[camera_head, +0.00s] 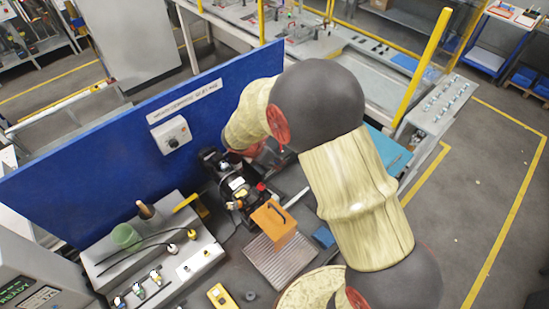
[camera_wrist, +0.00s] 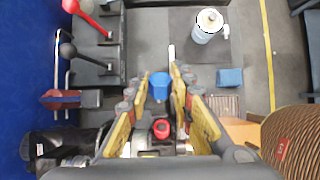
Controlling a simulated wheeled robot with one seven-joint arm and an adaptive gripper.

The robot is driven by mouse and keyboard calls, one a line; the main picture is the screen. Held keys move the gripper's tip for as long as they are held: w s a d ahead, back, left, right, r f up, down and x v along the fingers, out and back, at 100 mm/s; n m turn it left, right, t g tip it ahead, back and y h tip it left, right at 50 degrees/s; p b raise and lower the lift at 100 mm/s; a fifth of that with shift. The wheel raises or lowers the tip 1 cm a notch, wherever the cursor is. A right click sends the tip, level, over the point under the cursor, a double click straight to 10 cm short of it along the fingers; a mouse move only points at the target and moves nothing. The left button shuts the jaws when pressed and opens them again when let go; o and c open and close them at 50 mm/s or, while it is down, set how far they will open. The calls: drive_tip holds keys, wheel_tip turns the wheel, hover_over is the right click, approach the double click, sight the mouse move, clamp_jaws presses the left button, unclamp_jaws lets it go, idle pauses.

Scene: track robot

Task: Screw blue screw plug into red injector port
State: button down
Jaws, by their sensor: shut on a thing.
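In the wrist view, my gripper (camera_wrist: 163,76) has its yellow-padded fingers closed around the blue screw plug (camera_wrist: 159,86). The plug is held at the fingertips. The red injector port (camera_wrist: 161,129) shows as a red ring with a dark centre, lower in the picture between the fingers, on a grey and black machine. The plug appears apart from the port; its height above it cannot be told. In the head view, my arm hides the gripper and plug, and the black machine (camera_head: 239,190) stands by the blue panel.
An orange box (camera_head: 271,222) and a ribbed plate (camera_head: 279,262) lie beside the machine. A blue block (camera_head: 323,236) is near them. The blue panel (camera_head: 100,160) stands close behind. Levers (camera_wrist: 88,62) and a light blue can (camera_wrist: 208,28) show in the wrist view.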

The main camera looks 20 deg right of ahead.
drive_tip(key=shift+w, duration=0.15)
drive_tip(key=shift+s+a+f+b, duration=0.3)
drive_tip(key=shift+a+f+b, duration=0.15)
drive_tip(key=shift+a+f, duration=0.25)
drive_tip(key=shift+s+a+f+b, duration=0.25)
drive_tip(key=shift+a+f+b, duration=0.15)
drive_tip(key=shift+a+f, duration=0.2)
drive_tip(key=shift+s+a+f+b, duration=0.3)
drive_tip(key=shift+a+f+b, duration=0.15)
drive_tip(key=shift+a+f, duration=0.25)
drive_tip(key=shift+s+a+f+b, duration=0.3)
drive_tip(key=shift+a+f, duration=0.3)
drive_tip(key=shift+f, duration=0.2)
idle(1.1)
drive_tip(key=c, duration=1.5)
unclamp_jaws()
drive_tip(key=v, duration=1.2)
drive_tip(key=shift+c, duration=0.4)
